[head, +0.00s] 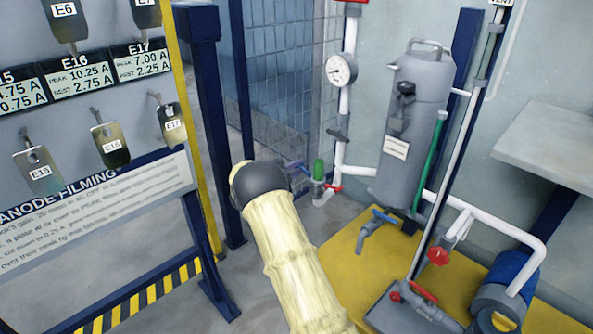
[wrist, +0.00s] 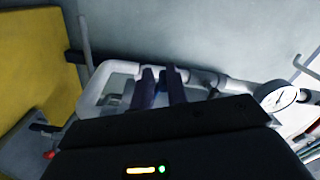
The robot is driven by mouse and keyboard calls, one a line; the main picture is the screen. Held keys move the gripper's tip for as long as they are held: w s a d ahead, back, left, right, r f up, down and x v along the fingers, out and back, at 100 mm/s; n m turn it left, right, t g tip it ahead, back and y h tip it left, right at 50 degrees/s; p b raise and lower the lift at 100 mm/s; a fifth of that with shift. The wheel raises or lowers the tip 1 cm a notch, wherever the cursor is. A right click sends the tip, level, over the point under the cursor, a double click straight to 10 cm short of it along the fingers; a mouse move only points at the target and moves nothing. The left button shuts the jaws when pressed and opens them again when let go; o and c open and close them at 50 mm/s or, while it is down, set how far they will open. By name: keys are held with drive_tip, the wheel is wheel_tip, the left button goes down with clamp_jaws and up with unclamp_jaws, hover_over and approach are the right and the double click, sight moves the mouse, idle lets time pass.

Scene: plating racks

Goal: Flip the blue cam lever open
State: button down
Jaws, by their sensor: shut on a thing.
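My gripper (wrist: 161,78) shows in the wrist view as two dark purple fingers close together in front of white pipework. A small patch of blue, which looks like the blue cam lever (wrist: 160,87), shows between them, and the gripper is shut on it. Most of that lever is hidden by the fingers. In the head view my arm hides most of the gripper (head: 297,167), whose purple fingers are beside a green handle (head: 319,170). How far the held lever is turned cannot be told.
A red valve handle (head: 333,187) is just right of the green one. A grey tank (head: 410,125) and a gauge (head: 341,69) stand behind. A separate tap with a blue handle (head: 383,216) is below the tank. A sign board (head: 95,205) stands at left.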

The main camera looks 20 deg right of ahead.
drive_tip(key=shift+d+r, duration=0.1)
drive_tip(key=shift+r, duration=0.15)
drive_tip(key=c, duration=1.5)
unclamp_jaws()
drive_tip(key=shift+s+r, duration=0.1)
drive_tip(key=p+v, duration=0.6)
drive_tip(key=v, duration=1.1)
drive_tip(key=shift+a, duration=0.3)
